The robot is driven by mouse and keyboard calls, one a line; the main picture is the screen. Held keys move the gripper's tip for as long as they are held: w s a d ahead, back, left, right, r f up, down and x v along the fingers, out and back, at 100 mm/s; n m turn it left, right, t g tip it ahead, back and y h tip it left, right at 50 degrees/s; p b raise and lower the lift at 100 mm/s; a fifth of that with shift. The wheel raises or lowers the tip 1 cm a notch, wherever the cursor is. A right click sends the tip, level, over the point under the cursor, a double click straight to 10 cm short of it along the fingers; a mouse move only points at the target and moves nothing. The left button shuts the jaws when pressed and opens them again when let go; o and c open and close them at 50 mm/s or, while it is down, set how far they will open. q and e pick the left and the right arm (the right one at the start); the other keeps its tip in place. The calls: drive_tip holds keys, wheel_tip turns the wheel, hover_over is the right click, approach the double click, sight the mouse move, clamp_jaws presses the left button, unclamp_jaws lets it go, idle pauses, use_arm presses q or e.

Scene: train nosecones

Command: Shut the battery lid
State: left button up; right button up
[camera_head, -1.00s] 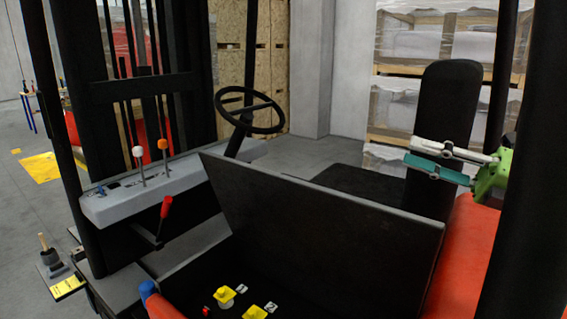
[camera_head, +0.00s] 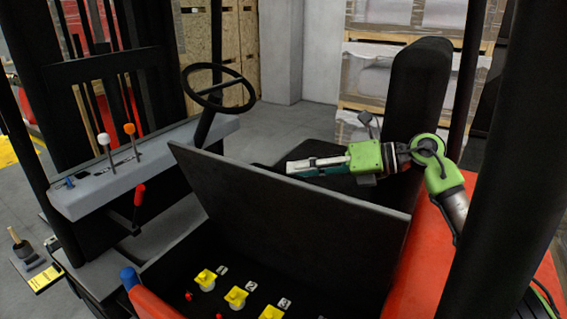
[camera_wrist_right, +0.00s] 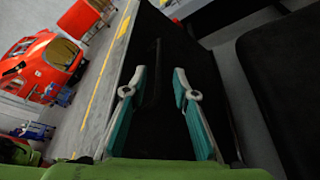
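The battery lid (camera_head: 285,205) is a dark flat panel on the forklift. It stands raised and tilted above the open battery compartment (camera_head: 180,262), where yellow caps (camera_head: 236,297) show. My right gripper (camera_head: 292,168) is behind the lid, between it and the seat, with its fingers pointing left. In the right wrist view its two teal and grey fingers (camera_wrist_right: 160,72) are apart with nothing held between them. A dark surface (camera_wrist_right: 165,115) lies beyond the fingers; I cannot tell whether they touch it. My left gripper is not in view.
The black seat back (camera_head: 415,90) stands behind my right arm. A steering wheel (camera_head: 219,88) and a grey lever console (camera_head: 140,165) are at the left. A black post (camera_head: 508,165) rises at the right. Red bodywork (camera_head: 420,262) borders the compartment.

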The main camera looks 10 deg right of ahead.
sight(284, 172)
drive_tip(key=p+x, duration=0.1)
drive_tip(key=x, duration=0.4)
drive_tip(key=shift+d, duration=0.1)
clamp_jaws()
